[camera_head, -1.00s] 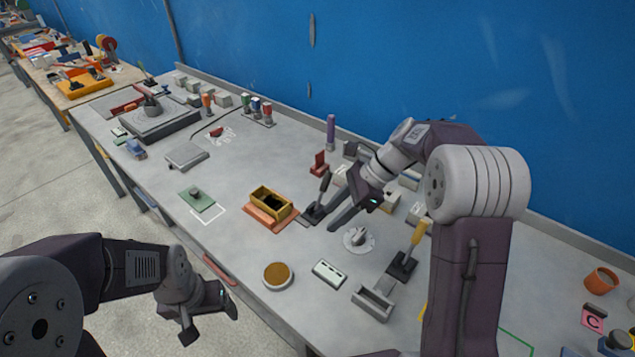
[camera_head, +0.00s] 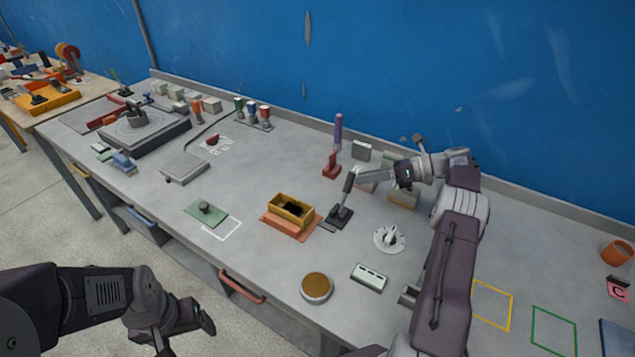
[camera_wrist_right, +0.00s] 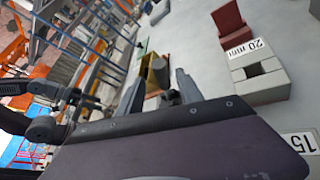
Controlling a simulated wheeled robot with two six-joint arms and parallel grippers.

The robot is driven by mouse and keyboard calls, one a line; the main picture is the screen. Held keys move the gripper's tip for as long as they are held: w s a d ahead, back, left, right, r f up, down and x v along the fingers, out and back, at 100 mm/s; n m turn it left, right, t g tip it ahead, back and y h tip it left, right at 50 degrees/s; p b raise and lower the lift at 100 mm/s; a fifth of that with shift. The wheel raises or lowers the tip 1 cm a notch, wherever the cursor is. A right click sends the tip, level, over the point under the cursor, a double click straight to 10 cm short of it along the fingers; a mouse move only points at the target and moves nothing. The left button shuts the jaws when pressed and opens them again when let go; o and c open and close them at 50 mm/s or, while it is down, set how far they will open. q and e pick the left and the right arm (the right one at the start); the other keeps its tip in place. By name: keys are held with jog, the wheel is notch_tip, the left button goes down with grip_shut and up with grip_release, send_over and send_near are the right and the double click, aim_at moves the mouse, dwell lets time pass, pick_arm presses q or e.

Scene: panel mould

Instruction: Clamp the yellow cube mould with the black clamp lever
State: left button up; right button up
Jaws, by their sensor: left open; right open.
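The yellow cube mould (camera_head: 294,206) is an open box with a dark inside, on an orange base (camera_head: 272,226) mid-table. The black clamp lever (camera_head: 338,216) stands just right of it, its handle (camera_head: 349,184) pointing up. My right gripper (camera_head: 372,174) is open at the upper end of the handle, coming from the right. In the right wrist view, the handle's dark tip (camera_wrist_right: 172,97) shows between the open fingers (camera_wrist_right: 158,92), with the yellow mould (camera_wrist_right: 156,74) beyond. Contact cannot be told. My left gripper (camera_head: 180,333) is open and empty, off the table's front edge.
A red block (camera_head: 331,166) and a purple-topped post (camera_head: 338,132) stand behind the lever. A white dial (camera_head: 389,239) lies to its front right. Grey blocks, one marked 20 mm (camera_wrist_right: 258,75), sit beside my right gripper. A round brown-topped dish (camera_head: 316,288) is in front.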

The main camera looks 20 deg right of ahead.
aim_at(347, 191)
jog(key=x, duration=0.8)
jog(key=shift+f, duration=0.2)
grip_shut()
dwell(1.2)
